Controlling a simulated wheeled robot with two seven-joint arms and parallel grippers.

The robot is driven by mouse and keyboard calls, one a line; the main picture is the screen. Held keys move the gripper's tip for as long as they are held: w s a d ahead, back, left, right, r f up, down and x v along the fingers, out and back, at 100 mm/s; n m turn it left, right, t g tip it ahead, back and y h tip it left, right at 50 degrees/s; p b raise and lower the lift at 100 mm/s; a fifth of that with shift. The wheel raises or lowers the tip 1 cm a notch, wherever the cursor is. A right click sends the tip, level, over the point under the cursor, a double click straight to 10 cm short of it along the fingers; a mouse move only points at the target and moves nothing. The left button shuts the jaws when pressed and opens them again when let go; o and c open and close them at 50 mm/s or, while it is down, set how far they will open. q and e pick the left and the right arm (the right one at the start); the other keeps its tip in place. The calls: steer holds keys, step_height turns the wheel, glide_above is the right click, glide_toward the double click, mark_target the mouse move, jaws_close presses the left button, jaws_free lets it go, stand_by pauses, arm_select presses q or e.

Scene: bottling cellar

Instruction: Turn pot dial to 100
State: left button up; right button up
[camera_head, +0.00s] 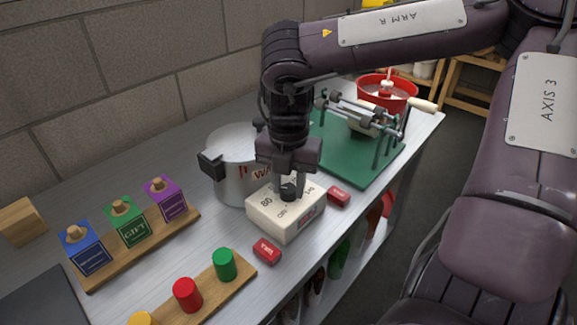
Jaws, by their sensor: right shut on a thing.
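The pot (232,150) is a silver metal pot with dark handles, standing on the grey bench. In front of it is a white dial box (272,226) with printed marks, among them 80 and 140. My right gripper (290,190) points down from above onto the box and is shut on the dark dial knob (289,193) on its top. The gripper covers most of the knob and part of the scale, so I cannot read the dial's setting. The arm also hides part of the pot. My left gripper is not in view.
Red blocks (266,251) (339,196) lie beside the dial box. A green board (345,160) with a metal device and a red bowl (387,92) are behind right. Wooden racks with coloured blocks (125,221) and pegs (187,295) are at left.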

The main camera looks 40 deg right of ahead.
steer(key=m+b, duration=0.1)
steer(key=m, duration=0.4)
steer(key=shift+m+b, duration=0.3)
steer(key=shift+m, duration=0.1)
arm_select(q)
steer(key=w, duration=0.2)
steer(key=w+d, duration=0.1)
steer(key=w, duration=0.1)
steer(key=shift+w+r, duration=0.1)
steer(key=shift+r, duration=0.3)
arm_select(e)
steer(key=shift+m, duration=0.3)
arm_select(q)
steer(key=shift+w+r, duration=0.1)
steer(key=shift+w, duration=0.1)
arm_select(e)
steer(key=o, duration=0.9)
steer(key=shift+c, duration=0.2)
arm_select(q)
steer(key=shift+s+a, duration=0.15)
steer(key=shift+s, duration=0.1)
arm_select(e)
steer(key=shift+o, duration=0.5)
steer(key=shift+r, duration=0.1)
